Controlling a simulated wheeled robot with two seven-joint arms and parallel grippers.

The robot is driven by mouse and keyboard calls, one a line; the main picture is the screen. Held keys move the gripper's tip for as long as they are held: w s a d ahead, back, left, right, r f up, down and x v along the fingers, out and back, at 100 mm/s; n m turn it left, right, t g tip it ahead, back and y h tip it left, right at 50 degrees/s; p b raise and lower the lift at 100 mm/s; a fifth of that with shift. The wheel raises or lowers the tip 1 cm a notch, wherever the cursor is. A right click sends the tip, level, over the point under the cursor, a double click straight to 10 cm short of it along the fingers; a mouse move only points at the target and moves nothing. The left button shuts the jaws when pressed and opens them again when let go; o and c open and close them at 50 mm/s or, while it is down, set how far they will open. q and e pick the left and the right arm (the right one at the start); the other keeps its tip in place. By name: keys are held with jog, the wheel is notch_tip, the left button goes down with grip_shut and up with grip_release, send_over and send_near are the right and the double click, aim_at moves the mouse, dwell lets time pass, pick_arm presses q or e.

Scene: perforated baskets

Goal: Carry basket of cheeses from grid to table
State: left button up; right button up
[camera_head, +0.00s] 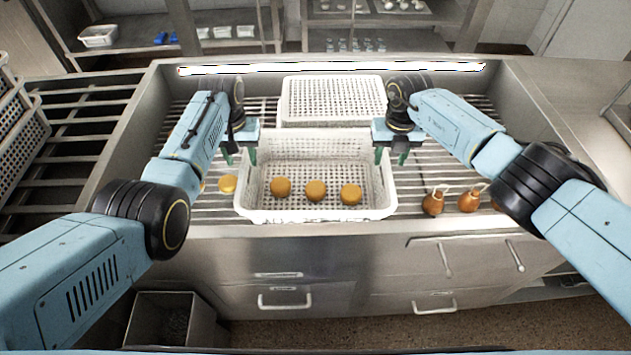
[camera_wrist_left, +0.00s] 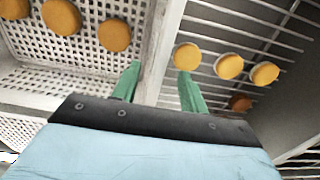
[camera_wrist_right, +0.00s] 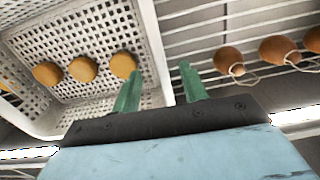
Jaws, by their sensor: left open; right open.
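A white perforated basket (camera_head: 317,215) stands on the metal grid with three round orange cheeses (camera_head: 316,190) inside. My left gripper (camera_head: 241,158) is open at the basket's left side. In the left wrist view its green fingers (camera_wrist_left: 158,80) are apart, one on each side of the basket wall. My right gripper (camera_head: 391,157) is open at the right side. In the right wrist view its fingers (camera_wrist_right: 160,82) also lie one on each side of the wall. I cannot tell whether the fingers touch the walls.
Another white perforated basket (camera_head: 333,100) is right behind. A loose cheese (camera_head: 227,184) lies left of the front basket; the left wrist view shows several (camera_wrist_left: 229,66). Brown pear-shaped cheeses with strings (camera_head: 433,203) lie to the right.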

aim_at(244, 167)
pick_arm(q)
jog(key=shift+f, duration=2.4)
pick_arm(e)
jog(key=shift+f, duration=2.35)
pick_arm(q)
jog(key=shift+c, duration=0.2)
pick_arm(e)
jog(key=shift+c, duration=0.2)
pick_arm(q)
grip_shut()
pick_arm(e)
grip_shut()
